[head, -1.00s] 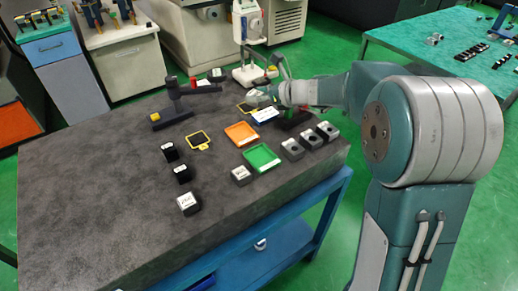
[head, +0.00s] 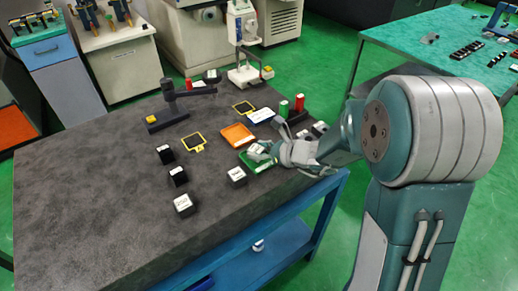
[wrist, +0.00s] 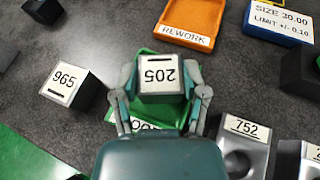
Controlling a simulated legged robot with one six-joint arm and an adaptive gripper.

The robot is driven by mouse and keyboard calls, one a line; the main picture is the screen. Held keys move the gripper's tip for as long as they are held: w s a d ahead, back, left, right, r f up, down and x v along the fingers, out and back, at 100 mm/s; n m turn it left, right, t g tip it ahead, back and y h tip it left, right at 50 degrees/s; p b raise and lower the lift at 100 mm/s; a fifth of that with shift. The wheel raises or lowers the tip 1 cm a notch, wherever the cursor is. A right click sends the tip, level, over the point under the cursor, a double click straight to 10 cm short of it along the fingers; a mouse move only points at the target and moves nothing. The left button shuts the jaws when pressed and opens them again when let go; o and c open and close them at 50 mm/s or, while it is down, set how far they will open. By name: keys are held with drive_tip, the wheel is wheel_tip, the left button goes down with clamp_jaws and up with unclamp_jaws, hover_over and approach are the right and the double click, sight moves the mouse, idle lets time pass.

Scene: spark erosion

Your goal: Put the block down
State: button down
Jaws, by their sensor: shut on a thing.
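The block (wrist: 160,76) has a white top marked 205 and sits between the two fingers of my gripper (wrist: 161,95) in the wrist view. My gripper is shut on it. In the head view my gripper (head: 266,152) is over the green tray (head: 246,164) with the block (head: 257,150) in it. The green tray (wrist: 120,112) lies behind and below the block in the wrist view, its label mostly covered. I cannot tell whether the block touches the tray floor.
The orange REWORK tray (wrist: 190,20) lies beyond the green one. A block marked 965 (wrist: 65,82) stands to the left and a block marked 752 (wrist: 243,140) to the right. The size sign (wrist: 281,22) is at upper right. The table's left part (head: 80,190) is clear.

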drive_tip(key=shift+a, duration=0.4)
drive_tip(key=shift+c, duration=0.6)
unclamp_jaws()
drive_tip(key=shift+a, duration=0.1)
drive_tip(key=shift+d, duration=0.4)
